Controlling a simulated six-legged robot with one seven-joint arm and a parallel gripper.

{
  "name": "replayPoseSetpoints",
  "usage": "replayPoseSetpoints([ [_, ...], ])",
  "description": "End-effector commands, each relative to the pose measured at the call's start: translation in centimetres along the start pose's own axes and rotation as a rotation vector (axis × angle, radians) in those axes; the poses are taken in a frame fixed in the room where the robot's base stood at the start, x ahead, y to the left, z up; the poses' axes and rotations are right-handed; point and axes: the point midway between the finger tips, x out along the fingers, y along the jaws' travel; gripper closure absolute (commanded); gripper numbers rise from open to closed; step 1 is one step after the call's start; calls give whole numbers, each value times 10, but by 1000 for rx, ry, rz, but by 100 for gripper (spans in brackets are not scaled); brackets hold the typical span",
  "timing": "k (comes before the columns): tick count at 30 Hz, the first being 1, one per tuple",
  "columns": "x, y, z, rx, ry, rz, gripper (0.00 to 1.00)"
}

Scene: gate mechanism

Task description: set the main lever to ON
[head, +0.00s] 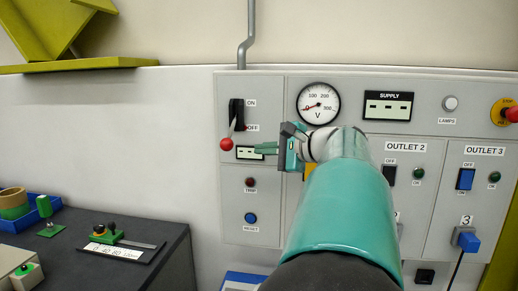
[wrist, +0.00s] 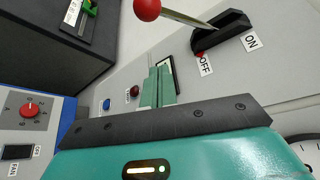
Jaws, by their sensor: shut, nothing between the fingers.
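The main lever has a red ball knob (head: 227,144) on a thin metal rod and a black slotted housing (head: 236,113) on the panel's upper left. The knob hangs low, on the OFF side, below the ON label (head: 251,103) and near the OFF label (head: 253,128). In the wrist view the knob (wrist: 147,9) is at the top, with its rod running to the black housing (wrist: 221,32). My gripper (head: 262,149) is shut and empty. Its green fingertips (wrist: 158,88) are to the right of and slightly below the knob, apart from it, over the small display.
A small display (head: 247,153), trip light (head: 250,183) and blue reset button (head: 250,218) lie below the lever. A voltmeter (head: 318,103) reads near zero. A dark workbench (head: 150,235) with tools stands at lower left. The wall left of the panel is clear.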

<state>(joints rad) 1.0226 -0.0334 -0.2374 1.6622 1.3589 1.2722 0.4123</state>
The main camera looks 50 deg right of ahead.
Motion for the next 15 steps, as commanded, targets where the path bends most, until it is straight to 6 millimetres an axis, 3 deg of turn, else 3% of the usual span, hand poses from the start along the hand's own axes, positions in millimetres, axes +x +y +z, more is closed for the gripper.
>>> replayPoseSetpoints([
  [9, 68, 0, 1, -1, -4, 3, 100],
  [15, 56, -1, 31, -4, -3, 1, 100],
])
